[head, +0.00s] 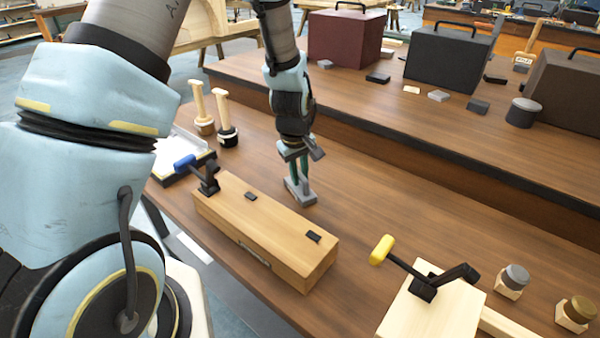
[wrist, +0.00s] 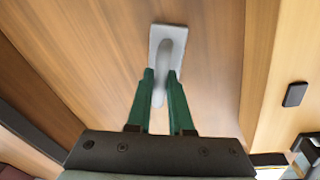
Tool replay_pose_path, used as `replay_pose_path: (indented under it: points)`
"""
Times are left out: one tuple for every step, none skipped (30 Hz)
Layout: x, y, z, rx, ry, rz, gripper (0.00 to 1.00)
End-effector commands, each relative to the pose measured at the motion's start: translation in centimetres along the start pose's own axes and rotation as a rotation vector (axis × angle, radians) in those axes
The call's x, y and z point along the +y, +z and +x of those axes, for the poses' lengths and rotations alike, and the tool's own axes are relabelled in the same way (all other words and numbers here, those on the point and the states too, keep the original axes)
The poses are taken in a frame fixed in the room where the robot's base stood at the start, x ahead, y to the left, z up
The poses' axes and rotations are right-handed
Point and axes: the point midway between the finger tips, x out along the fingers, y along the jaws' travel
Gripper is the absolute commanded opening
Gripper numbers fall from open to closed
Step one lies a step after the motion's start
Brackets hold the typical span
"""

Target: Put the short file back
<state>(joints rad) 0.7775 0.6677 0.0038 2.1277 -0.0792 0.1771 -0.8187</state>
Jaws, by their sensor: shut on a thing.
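A small grey tool with a flat rectangular plate and a raised grip, which I take as the short file (head: 301,191), is below my gripper (head: 297,172) on the brown wooden table, just behind the long wooden box. In the wrist view the same short file (wrist: 168,42) has its grip between the two green fingers of my gripper (wrist: 161,78), which are shut on it. Its plate is at or very near the tabletop; I cannot tell if it touches. The fingers hide part of the grip.
The long wooden box (head: 262,228) with black fittings lies close in front. A blue-handled clamp (head: 200,172) and two wooden-handled tools (head: 202,108) stand left. A yellow-handled clamp (head: 420,272) is at front right. The table right of the file is clear, up to the raised shelf (head: 400,112).

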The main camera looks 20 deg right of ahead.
Motion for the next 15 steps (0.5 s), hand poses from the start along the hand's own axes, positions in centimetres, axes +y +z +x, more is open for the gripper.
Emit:
replay_pose_path:
  points:
    - [0.06,-0.04,-0.03,0.001,0.002,0.0,0.0]
    - [0.07,-0.05,-0.03,0.001,0.002,0.0,0.0]
    - [0.07,-0.05,-0.04,0.001,0.002,0.0,0.0]
    - [0.07,-0.04,-0.04,0.001,0.002,0.0,0.0]
    - [0.07,-0.04,-0.04,0.001,0.002,0.0,0.0]
    - [0.07,-0.04,-0.02,0.001,0.002,0.0,0.0]
    - [0.06,-0.03,0.03,0.001,0.002,0.0,0.0]
    - [0.04,-0.02,0.13,0.001,0.001,0.0,0.0]
    - [0.02,0.0,0.28,0.001,0.001,0.0,0.0]
    - [0.01,0.01,0.38,0.001,0.001,0.0,0.0]
    - [-0.01,0.02,0.33,0.0,0.001,0.0,0.21]
    - [0.0,0.02,0.28,0.0,0.001,0.0,0.26]
    - [0.0,0.02,0.28,0.0,0.001,0.0,0.29]
    - [0.0,0.02,0.28,0.0,0.001,0.0,0.33]
    - [0.0,0.02,0.27,0.0,0.001,0.0,0.37]
